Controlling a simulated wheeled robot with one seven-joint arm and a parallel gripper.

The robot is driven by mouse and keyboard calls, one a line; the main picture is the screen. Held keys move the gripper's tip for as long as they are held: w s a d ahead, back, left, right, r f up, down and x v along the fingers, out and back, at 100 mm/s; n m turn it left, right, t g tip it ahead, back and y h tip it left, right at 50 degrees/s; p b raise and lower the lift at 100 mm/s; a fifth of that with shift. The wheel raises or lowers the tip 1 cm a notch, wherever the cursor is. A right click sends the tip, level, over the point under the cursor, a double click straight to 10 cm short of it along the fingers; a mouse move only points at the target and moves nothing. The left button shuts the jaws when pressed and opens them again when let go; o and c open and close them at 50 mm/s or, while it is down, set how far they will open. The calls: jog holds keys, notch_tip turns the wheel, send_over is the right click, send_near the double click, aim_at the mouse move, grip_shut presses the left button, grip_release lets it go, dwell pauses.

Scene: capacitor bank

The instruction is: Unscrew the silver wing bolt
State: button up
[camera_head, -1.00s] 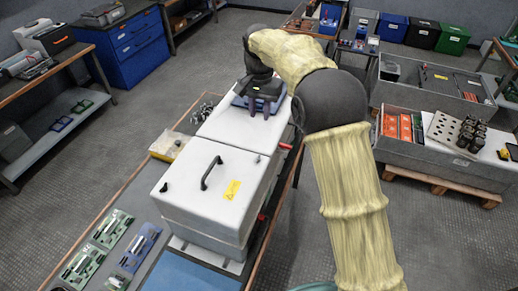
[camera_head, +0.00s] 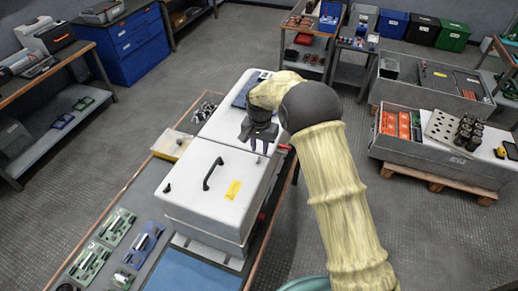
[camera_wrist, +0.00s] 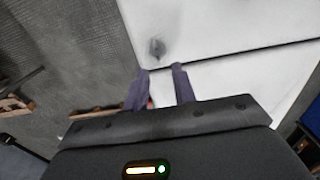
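My gripper (camera_head: 259,150) is above the right part of the white cabinet (camera_head: 200,207), near the seam between its two lid sections. In the wrist view the two fingers of my gripper (camera_wrist: 160,72) are apart with nothing between them. A small grey blurred knob (camera_wrist: 157,48), which looks like the wing bolt, stands on the white top just beyond the fingertips, apart from them. Its wings cannot be made out. In the head view the fingers hide that spot. A second small dark knob (camera_head: 168,188) sits at the lid's left edge.
The lid carries a black handle (camera_head: 212,174) and a yellow label (camera_head: 233,190). A red part (camera_head: 284,147) sticks out at the cabinet's right side. Green boards (camera_head: 115,227) lie on the bench at front left.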

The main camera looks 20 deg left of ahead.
aim_at(260, 155)
jog(key=shift+f+p, duration=0.35)
jog(key=shift+f, duration=1.25)
grip_shut()
